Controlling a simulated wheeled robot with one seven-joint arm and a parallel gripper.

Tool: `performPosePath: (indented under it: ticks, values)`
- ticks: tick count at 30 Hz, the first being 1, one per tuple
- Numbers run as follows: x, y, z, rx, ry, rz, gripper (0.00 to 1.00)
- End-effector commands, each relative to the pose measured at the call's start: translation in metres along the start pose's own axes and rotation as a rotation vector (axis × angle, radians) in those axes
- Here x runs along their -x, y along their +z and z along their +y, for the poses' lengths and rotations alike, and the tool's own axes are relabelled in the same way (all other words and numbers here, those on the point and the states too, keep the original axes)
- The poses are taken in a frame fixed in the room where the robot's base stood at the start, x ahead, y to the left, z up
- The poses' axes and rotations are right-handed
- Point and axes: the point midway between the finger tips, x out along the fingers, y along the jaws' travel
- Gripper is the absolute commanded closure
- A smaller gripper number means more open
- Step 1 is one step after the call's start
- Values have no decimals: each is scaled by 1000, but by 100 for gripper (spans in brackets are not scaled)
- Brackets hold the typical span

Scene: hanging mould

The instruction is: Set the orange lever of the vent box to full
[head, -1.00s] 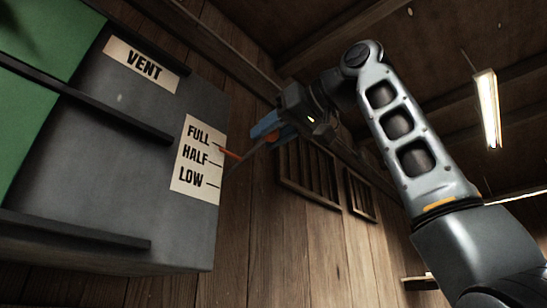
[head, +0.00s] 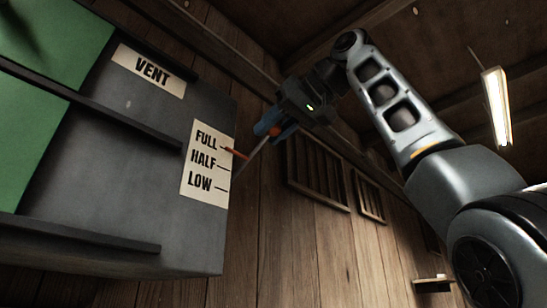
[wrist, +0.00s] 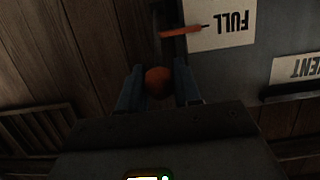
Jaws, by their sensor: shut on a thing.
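The grey vent box (head: 130,120) fills the left of the head view. Its white scale plate (head: 205,165) reads FULL, HALF, LOW from top to bottom. A small orange pointer (head: 236,153) at the plate's right edge meets the FULL mark. In the wrist view the pointer (wrist: 181,31) also lines up with the mark by FULL. A thin lever rod (head: 252,157) slants up from the box's right side to my gripper (head: 268,130). In the wrist view my gripper (wrist: 159,88) is shut on the lever's round orange knob (wrist: 158,76), with one blue finger on each side.
A plank wall (head: 270,225) stands behind the box, with slatted vents (head: 318,181) to the right of my gripper. A dark ledge (head: 95,110) and green panels (head: 50,35) are on the box's left. A lit lamp (head: 495,108) hangs at right.

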Motion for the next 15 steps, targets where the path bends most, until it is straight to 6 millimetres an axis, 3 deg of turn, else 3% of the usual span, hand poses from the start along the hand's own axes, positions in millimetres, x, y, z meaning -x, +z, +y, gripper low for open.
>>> performPosePath:
  ticks: [8, 15]
  values:
    - [0, -2, 0, 0, 1, 7, 44]
    - [1, -2, 0, 0, 1, 6, 44]
